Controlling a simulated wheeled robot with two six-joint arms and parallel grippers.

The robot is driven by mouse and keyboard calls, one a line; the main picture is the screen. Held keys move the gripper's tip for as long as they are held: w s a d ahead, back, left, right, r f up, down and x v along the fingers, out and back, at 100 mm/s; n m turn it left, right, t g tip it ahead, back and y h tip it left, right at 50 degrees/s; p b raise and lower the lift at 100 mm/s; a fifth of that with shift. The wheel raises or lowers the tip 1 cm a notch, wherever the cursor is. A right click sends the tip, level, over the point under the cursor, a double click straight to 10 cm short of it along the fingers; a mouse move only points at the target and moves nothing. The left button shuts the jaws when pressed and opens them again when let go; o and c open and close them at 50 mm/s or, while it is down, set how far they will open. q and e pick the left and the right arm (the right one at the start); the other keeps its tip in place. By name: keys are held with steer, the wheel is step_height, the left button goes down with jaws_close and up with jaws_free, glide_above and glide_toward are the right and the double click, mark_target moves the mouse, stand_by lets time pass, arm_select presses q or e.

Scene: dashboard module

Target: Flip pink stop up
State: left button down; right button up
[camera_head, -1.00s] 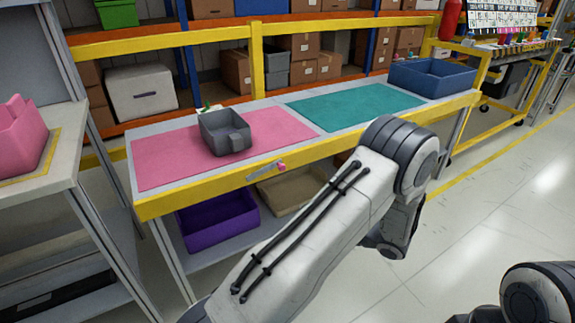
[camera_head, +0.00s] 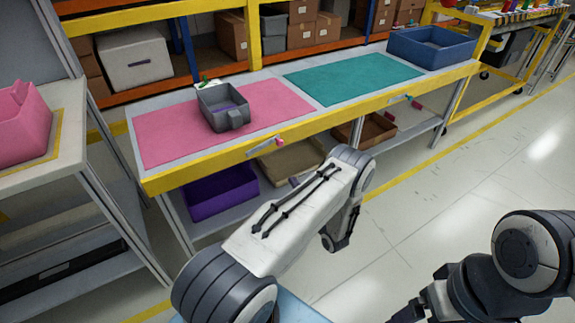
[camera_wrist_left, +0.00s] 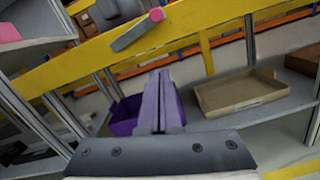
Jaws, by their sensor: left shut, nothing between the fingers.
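The pink stop is a grey bar with a pink tip (camera_head: 280,142) on the yellow front rail of the workbench, in front of the pink mat (camera_head: 165,140). It lies slanted along the rail, pink end to the right. In the left wrist view the stop (camera_wrist_left: 138,30) shows at the top, beyond the fingers. My left gripper (camera_wrist_left: 161,78) is shut and empty, its purple fingers together below the stop and apart from it. In the head view only a small bit of the left gripper (camera_head: 294,182) shows past my arm. My right gripper (camera_head: 415,308) is partly cut off at the lower edge.
A grey bin (camera_head: 213,118) stands on the pink mat, a blue bin (camera_head: 432,58) right of the teal mat (camera_head: 350,77). A purple bin (camera_head: 222,203) and trays are below. The floor to the right is clear.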

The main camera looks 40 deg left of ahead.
arm_select(q)
glide_toward(265, 148)
steer(key=w+a+f, duration=0.3)
steer(key=w+f, duration=0.1)
steer(key=r, duration=0.1)
steer(key=w+r, duration=0.1)
steer(key=r, duration=0.2)
steer(key=shift+w+d, duration=0.25)
steer(key=shift+d, duration=0.1)
steer(key=shift+w+d, duration=0.1)
